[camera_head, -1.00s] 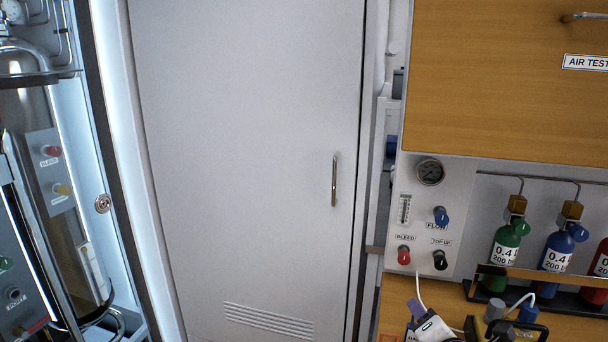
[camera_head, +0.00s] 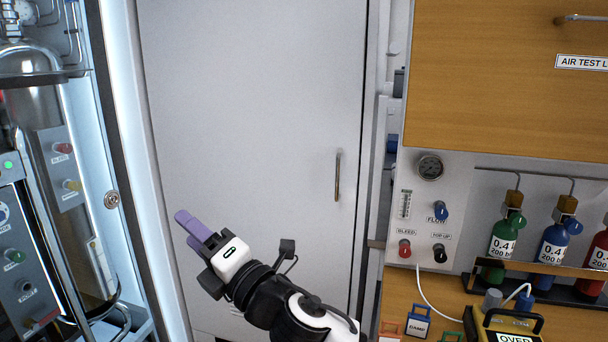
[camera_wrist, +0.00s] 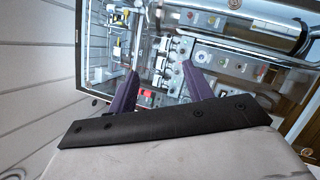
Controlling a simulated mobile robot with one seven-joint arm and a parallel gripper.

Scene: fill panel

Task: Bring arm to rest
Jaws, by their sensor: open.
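My gripper (camera_head: 190,228) is in the lower middle of the head view, in front of the white cabinet door (camera_head: 250,120). Its two purple fingers point up and to the left, and my arm reaches in from the bottom edge. In the wrist view my gripper (camera_wrist: 160,88) shows its two purple fingers well apart with nothing between them. It holds nothing. Beyond the fingers, the wrist view shows a framed panel with valves and fittings (camera_wrist: 175,55), apart from them.
A glass-fronted cabinet with a metal cylinder (camera_head: 40,105) stands at left. At right are a gauge panel (camera_head: 425,205), green (camera_head: 503,240) and blue (camera_head: 553,245) bottles, and a wooden bench with a yellow device (camera_head: 505,325) and small tagged items (camera_head: 417,324). The door has a handle (camera_head: 337,176).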

